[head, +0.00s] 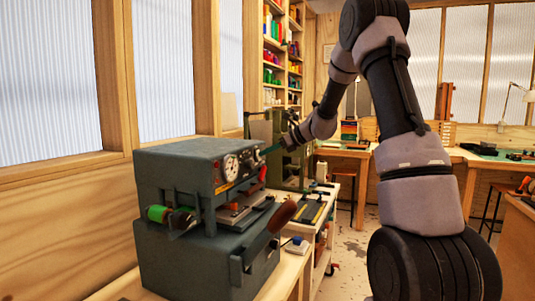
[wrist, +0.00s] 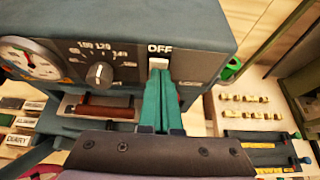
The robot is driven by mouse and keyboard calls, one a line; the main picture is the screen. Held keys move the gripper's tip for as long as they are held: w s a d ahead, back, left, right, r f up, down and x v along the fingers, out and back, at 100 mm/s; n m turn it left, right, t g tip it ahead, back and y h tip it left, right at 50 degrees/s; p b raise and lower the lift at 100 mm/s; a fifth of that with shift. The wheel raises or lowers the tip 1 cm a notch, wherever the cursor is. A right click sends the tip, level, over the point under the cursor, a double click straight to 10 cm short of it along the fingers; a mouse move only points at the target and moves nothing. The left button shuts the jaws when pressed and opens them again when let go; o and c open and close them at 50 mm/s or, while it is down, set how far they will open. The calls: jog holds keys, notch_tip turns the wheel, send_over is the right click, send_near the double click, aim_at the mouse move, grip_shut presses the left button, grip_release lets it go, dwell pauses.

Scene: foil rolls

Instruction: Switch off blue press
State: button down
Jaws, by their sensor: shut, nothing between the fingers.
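The blue press (head: 190,165) is a dark blue-grey machine standing at the left on a wooden bench. In the wrist view its front panel (wrist: 200,66) shows a round gauge, a dial with numbers and the word OFF. A pale switch (wrist: 158,62) sits just under OFF. My gripper (wrist: 160,74) has its teal fingers together and empty, with the tips at the lower edge of the switch. I cannot tell whether they touch it. In the head view my gripper (head: 267,150) reaches the right side of the press front.
A brown-handled lever (head: 281,217) sticks out at the press's front right. Another green machine (head: 285,135) stands behind. A side bench (head: 330,195) holds tools, and type pieces (wrist: 250,105) lie right of the press. Open floor lies beyond.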

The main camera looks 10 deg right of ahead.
jog(key=shift+r, duration=0.15)
jog(key=shift+r, duration=0.65)
